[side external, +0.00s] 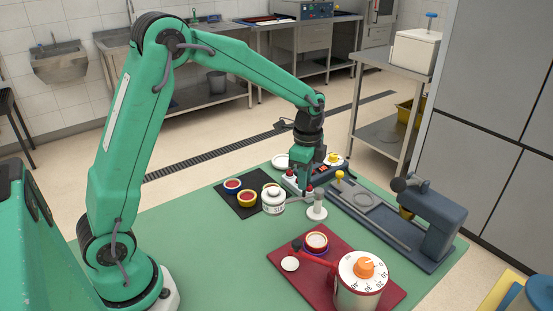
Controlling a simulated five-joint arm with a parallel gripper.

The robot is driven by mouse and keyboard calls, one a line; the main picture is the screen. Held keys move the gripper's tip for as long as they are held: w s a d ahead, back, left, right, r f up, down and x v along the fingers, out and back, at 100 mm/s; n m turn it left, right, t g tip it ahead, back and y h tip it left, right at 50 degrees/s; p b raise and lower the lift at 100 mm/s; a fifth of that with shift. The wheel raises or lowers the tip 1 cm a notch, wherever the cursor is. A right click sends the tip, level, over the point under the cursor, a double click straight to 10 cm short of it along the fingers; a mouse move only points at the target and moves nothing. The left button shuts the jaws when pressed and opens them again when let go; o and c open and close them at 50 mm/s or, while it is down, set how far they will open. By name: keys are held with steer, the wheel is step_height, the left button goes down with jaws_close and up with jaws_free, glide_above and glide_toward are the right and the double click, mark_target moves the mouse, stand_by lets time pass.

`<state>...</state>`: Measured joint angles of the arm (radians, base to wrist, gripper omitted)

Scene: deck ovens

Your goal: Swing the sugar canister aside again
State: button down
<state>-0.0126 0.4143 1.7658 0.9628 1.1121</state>
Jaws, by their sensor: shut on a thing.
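The sugar canister (273,202), white with a small lid and a dark-marked label, stands on the green mat in the side view, just left of my gripper.
A black tray (246,211) with several coloured cups lies left of the canister. A grey railed fixture (432,222) stands to the right. The green mat (215,262) is clear at front left.

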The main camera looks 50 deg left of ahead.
steer(key=c, duration=1.3)
jaws_free()
steer(key=shift+o, duration=0.2)
steer(key=shift+r, duration=0.15)
step_height(320, 180, up, 7)
steer(key=shift+r, duration=0.3)
steer(key=s+r+n+t, duration=0.2)
steer(key=s+n, duration=0.4)
steer(key=s, duration=0.5)
steer(key=s+r+n+t, duration=0.3)
steer(key=s+n, duration=0.3)
steer(key=s, duration=0.6)
steer(key=shift+s+d+n+t, duration=0.25)
steer(key=shift+d+n+t, duration=0.05)
